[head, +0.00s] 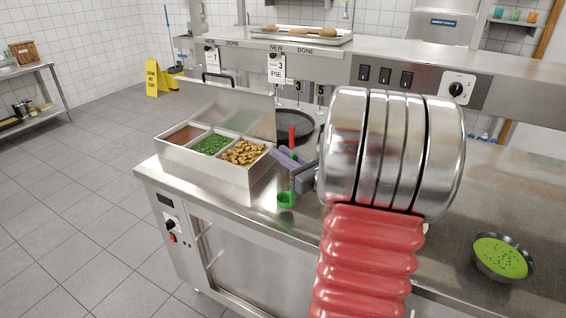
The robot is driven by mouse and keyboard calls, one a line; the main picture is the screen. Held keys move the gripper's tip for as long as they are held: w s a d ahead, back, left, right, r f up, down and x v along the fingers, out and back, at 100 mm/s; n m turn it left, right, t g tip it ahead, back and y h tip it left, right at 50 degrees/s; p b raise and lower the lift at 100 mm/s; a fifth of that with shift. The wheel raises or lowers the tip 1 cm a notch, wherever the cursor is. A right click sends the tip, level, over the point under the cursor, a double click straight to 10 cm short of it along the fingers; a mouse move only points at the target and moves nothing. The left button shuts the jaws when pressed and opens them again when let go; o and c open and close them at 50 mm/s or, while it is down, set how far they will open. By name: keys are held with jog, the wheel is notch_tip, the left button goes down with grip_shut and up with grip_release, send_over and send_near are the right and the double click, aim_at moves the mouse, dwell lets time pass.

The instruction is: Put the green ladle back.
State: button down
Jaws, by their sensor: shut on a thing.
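The green ladle (286,200) hangs upright, bowl down, near the counter's front edge, right of the food well. A grey-purple holder (284,157) stands just behind the gripper, partly hidden.
The food well (216,165) has brown, green and golden foods and a raised clear lid (235,108). A dark pan (290,124) sits behind the holder. An overhead shelf (400,62) spans the back.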

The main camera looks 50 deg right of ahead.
jog(key=shift+f, duration=1.25)
jog(key=c, duration=1.7)
grip_release()
jog(key=shift+c, duration=0.2)
jog(key=s+a, duration=0.1)
jog(key=s, duration=1.1)
jog(key=shift+a, duration=0.15)
